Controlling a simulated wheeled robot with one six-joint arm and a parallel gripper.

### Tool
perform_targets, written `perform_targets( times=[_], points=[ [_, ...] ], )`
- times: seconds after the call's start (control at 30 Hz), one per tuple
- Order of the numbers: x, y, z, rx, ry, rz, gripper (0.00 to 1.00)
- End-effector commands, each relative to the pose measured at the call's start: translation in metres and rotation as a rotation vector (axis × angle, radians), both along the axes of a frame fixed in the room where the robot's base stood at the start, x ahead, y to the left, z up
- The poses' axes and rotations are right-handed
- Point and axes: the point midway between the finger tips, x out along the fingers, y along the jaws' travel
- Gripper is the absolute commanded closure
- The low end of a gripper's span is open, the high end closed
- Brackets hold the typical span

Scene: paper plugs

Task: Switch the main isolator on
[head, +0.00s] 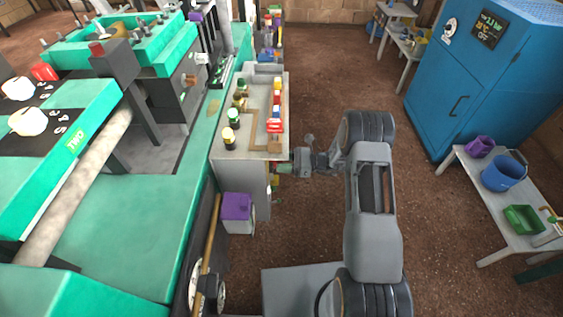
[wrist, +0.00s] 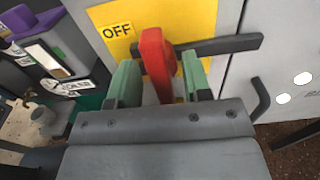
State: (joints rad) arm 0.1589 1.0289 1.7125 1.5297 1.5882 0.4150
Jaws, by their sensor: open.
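The main isolator shows in the wrist view as a red handle (wrist: 157,60) on a yellow plate (wrist: 190,22), with an OFF label (wrist: 117,31) at its upper left. The red handle stands upright in the picture. A dark grey bar (wrist: 225,45) runs sideways behind it. My gripper (wrist: 160,80) is open, with one green finger on each side of the red handle. I cannot tell whether either finger touches it.
A curved dark handle (wrist: 260,98) sits right of the plate. Bottles and coloured items stand on the cabinet top. A purple-topped box (head: 237,207) is below left of my gripper. The green machine (head: 130,230) fills the left.

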Motion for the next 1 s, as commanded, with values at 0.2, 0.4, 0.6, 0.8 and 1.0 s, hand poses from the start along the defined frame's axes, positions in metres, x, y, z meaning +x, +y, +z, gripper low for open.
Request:
perform_targets(
  times=[0.2,0.4,0.6,0.8,1.0],
  points=[
    [-0.003,-0.038,0.0,0.001,-0.001,-0.005,0.55],
    [-0.009,-0.079,0.0,-0.001,-0.001,-0.004,0.55],
    [-0.012,-0.11,0.0,0.0,0.001,-0.002,0.55],
    [-0.015,-0.127,0.0,0.0,0.0,0.001,0.55],
    [-0.015,-0.131,0.0,0.0,0.001,0.001,0.55]
  ],
)
